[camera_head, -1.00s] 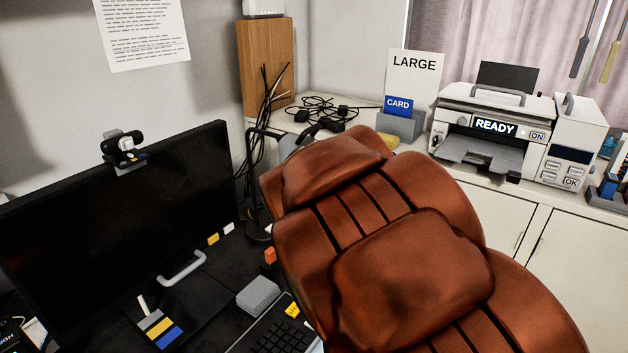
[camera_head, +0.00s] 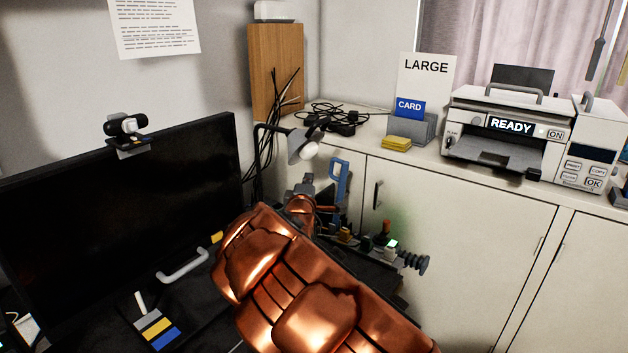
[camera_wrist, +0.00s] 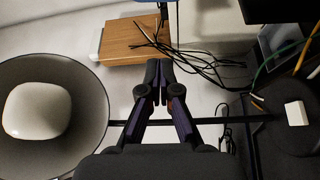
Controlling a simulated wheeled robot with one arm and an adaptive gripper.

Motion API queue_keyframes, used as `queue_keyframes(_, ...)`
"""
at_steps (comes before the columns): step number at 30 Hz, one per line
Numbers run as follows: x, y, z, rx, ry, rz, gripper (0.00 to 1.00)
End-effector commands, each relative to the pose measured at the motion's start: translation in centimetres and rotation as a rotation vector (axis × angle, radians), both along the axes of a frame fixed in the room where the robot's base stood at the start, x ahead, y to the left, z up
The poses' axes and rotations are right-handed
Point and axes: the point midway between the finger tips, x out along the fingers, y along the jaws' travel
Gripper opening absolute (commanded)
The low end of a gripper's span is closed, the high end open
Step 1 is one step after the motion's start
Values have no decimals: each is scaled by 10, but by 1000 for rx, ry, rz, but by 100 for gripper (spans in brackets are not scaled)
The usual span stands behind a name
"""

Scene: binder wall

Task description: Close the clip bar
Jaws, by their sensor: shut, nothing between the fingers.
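I cannot make out a clip bar or binder in either view. My gripper (camera_wrist: 157,85) is shut with its dark fingers together and nothing between them. In the wrist view it points toward a wooden panel (camera_wrist: 135,36) and loose black cables (camera_wrist: 190,58), with a lamp shade (camera_wrist: 85,85) close on its left. In the head view my copper-coloured arm reaches in from the bottom, and its far end is beside the desk lamp's head (camera_head: 298,148). The fingertips are not clear there.
A monitor (camera_head: 120,200) stands on the left of the dark desk. A blue-handled tool (camera_head: 340,178) and several small items stand beyond my arm. A printer (camera_head: 505,135) and card holder (camera_head: 410,125) stand on the white cabinet (camera_head: 455,235) at right.

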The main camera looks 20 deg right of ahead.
Motion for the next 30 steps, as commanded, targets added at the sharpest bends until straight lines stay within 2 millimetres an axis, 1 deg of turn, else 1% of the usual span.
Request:
queue_keyframes(3,12,-9,1,2,0,-3,0)
queue_keyframes(15,54,-28,4,4,-2,-1,0)
queue_keyframes(28,79,-40,4,3,2,-1,0)
queue_keyframes(30,75,-44,4,1,3,-2,0)
